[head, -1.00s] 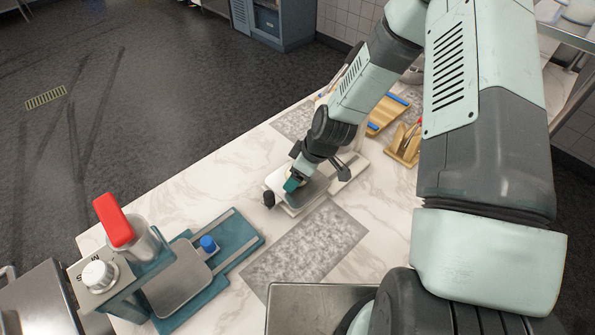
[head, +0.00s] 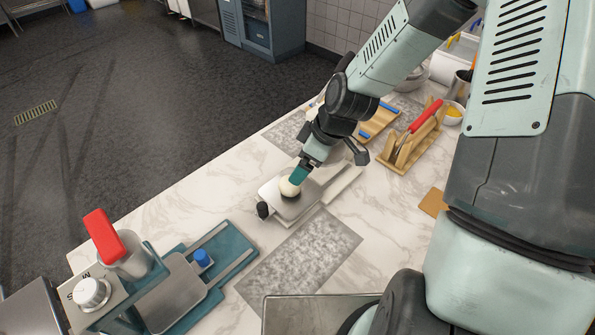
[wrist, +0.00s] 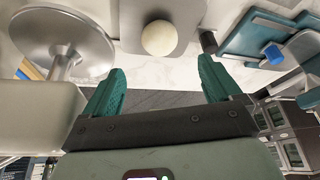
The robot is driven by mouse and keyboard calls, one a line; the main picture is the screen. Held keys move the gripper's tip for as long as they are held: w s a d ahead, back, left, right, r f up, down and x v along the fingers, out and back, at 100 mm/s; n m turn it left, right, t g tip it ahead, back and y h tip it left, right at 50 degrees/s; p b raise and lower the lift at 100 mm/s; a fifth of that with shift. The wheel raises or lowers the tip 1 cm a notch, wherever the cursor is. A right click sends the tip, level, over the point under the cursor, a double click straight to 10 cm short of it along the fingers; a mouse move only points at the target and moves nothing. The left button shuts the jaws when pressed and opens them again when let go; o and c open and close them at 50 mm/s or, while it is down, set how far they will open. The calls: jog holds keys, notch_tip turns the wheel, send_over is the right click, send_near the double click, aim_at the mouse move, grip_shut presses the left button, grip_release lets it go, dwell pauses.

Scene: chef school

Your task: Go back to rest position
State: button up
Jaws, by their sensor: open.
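In the head view the gripper partly covers the plate, and the gap to the ball is hard to judge.
A wooden rack (head: 402,150) and a board (head: 380,124) are right of my gripper. A grey speckled mat (head: 305,262) lies flat in front. Marble counter between them is clear.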

jog(key=shift+v, duration=0.85)
jog(key=shift+c, duration=0.3)
